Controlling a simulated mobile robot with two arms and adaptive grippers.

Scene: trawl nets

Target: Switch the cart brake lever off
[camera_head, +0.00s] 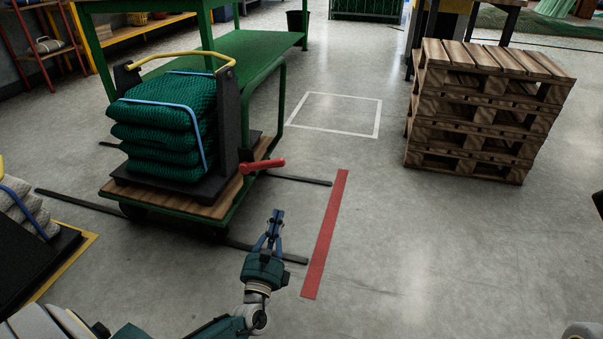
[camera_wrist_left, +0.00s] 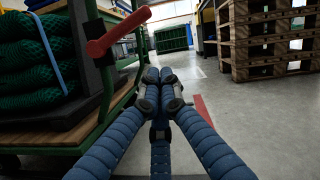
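The cart (camera_head: 205,205) has a wooden deck and a green frame and stands left of centre. Its red brake lever (camera_head: 262,165) sticks out to the right from the cart's near right corner, roughly level. The lever also shows in the left wrist view (camera_wrist_left: 118,33), up and left of the fingertips. My left gripper (camera_head: 274,216) is in front of and below the lever in the head view, apart from it. Its blue fingers (camera_wrist_left: 158,74) meet at the tips with nothing between them. My right gripper is not in view.
Folded green nets (camera_head: 165,125) are strapped in a black cradle on the cart. Dark floor rails (camera_head: 300,180) run beside it, and a red strip (camera_head: 325,235) lies to its right. A pallet stack (camera_head: 485,110) stands at right. The floor between is clear.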

